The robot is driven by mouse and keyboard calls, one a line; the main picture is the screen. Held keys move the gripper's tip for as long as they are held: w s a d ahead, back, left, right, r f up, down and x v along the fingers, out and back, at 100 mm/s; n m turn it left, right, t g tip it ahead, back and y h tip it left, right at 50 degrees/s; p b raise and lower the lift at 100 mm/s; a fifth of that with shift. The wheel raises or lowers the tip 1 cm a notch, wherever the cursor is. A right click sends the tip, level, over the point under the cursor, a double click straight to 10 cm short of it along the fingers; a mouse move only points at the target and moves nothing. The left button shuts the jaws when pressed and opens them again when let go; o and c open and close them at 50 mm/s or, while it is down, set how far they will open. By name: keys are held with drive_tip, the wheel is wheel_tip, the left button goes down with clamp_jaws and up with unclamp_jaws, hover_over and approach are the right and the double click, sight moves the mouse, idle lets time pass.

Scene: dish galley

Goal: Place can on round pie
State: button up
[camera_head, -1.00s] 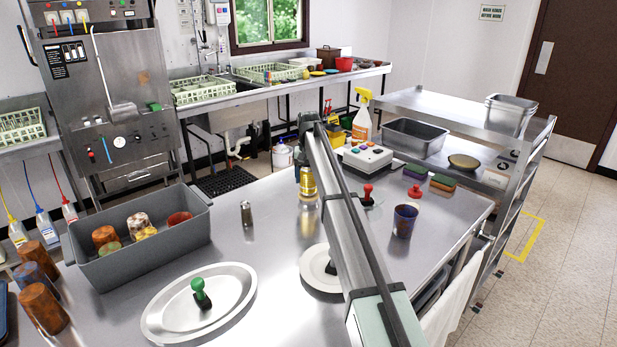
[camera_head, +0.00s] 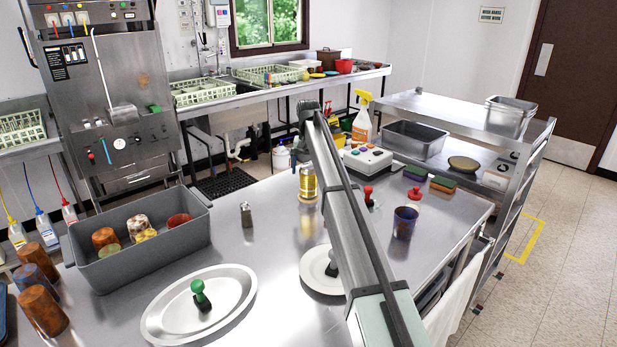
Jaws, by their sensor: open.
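A gold can (camera_head: 307,184) stands upright on the steel table, just left of my arm. No pie filling shows, so I cannot tell which is the round pie. My gripper (camera_head: 297,156) is open above and beside the can's top; the arm hides most of it. The can stands apart from both dishes.
A grey bin (camera_head: 150,256) with several cups stands at left. A metal shaker (camera_head: 246,214) stands between bin and can. Right of my arm are a red stamp (camera_head: 368,194), a dark blue cup (camera_head: 404,222), sponges (camera_head: 443,184) and a button box (camera_head: 367,159). Bare table lies around the can.

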wheel_tip(320, 180, up, 8)
drive_tip(key=shift+f, duration=0.2)
idle(0.3)
